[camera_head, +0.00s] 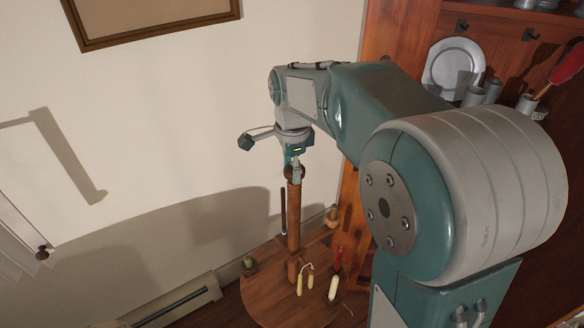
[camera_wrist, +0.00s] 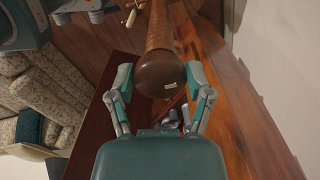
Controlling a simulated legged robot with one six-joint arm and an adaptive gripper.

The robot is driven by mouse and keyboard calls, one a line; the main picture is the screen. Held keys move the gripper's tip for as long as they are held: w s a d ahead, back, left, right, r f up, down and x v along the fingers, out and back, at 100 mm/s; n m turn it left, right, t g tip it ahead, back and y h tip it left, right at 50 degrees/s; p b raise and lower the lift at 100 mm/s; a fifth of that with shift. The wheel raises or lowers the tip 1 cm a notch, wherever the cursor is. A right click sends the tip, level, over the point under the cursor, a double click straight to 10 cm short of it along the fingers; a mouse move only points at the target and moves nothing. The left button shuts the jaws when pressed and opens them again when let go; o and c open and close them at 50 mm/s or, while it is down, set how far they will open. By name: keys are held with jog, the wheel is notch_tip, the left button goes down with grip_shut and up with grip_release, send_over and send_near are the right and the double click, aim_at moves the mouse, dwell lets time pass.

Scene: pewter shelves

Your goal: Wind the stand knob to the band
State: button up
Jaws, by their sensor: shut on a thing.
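The stand is a tall brown wooden post (camera_head: 293,220) rising from a round wooden table (camera_head: 262,285). Its dark round stand knob (camera_wrist: 160,72) caps the top, seen close up in the wrist view. A small pale mark (camera_wrist: 169,86) shows on the knob's near side. My gripper (camera_wrist: 160,90) is shut on the knob, with one finger on each side. In the head view my gripper (camera_head: 296,163) points down onto the post's top and partly covers the knob (camera_head: 294,173). I cannot make out the band clearly.
Pale candles (camera_head: 333,288), a red candle (camera_head: 338,258) and a small green item (camera_head: 248,262) are around the post's foot. A wooden cabinet with a pewter plate (camera_head: 454,66) and cups stands right, close behind my arm. A wall and baseboard heater (camera_head: 175,300) lie left.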

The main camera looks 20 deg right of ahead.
jog(key=shift+f+n, duration=0.1)
jog(key=shift+n, duration=0.2)
jog(key=n, duration=0.5)
jog(key=shift+s, duration=0.15)
jog(key=n, duration=0.6)
jog(key=shift+s+d+n, duration=0.1)
jog(key=shift+d+n, duration=0.05)
jog(key=shift+n, duration=0.25)
jog(key=n, duration=0.5)
jog(key=shift+d, duration=0.1)
jog(key=n, duration=0.6)
jog(key=shift+d, duration=0.1)
jog(key=shift+n, duration=0.3)
jog(key=o, duration=1.1)
jog(key=shift+o, duration=0.2)
